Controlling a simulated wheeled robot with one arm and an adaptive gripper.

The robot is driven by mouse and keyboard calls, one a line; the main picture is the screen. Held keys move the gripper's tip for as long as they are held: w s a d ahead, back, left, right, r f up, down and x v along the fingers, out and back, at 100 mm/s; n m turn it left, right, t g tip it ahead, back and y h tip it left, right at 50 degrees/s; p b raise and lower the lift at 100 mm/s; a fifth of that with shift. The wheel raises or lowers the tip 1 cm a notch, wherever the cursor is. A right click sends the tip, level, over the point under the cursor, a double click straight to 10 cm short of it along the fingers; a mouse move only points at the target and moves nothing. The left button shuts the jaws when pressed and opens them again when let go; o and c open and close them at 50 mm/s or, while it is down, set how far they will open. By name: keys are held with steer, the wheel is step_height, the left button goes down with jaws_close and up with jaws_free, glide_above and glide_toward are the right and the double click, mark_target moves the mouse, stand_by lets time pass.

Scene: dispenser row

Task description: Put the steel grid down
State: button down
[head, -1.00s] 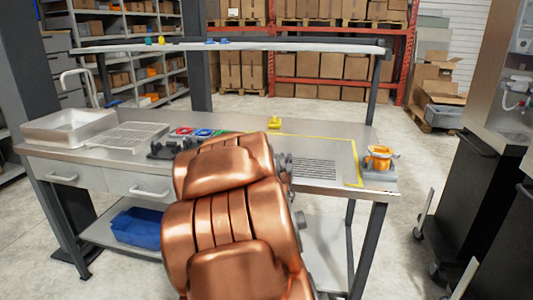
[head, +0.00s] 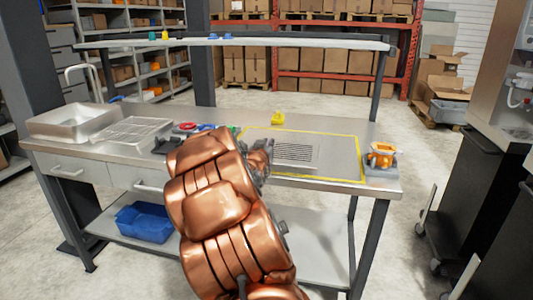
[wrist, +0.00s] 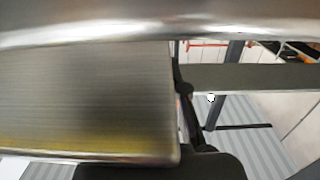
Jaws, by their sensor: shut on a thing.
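The steel grid (head: 296,152) is a flat slotted plate. In the head view it appears over the yellow-outlined area (head: 335,176) of the steel bench, left of that area's middle. I cannot tell whether it touches the bench or is held just above. My gripper (head: 264,157) is shut on its left side; my copper-coloured arm hides much of the gripper. In the wrist view a large metal plate (wrist: 85,95), likely the grid, fills the left side with a yellow tint along its lower part, beside a dark finger.
A wire rack (head: 132,131) and a steel tray (head: 72,122) stand on the left of the bench. An orange object (head: 381,153) on a grey base is at the right end. A small yellow object (head: 278,118) stands behind the outline. An upper shelf (head: 240,42) spans the back.

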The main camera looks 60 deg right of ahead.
steer(key=shift+w+d, duration=0.1)
steer(key=shift+w, duration=0.1)
steer(key=shift+w+f, duration=0.1)
steer(key=shift+f, duration=1.6)
steer(key=shift+f, duration=0.15)
steer(key=c, duration=1.2)
jaws_free()
steer(key=shift+r, duration=0.2)
steer(key=v, duration=1.2)
steer(key=shift+b, duration=0.3)
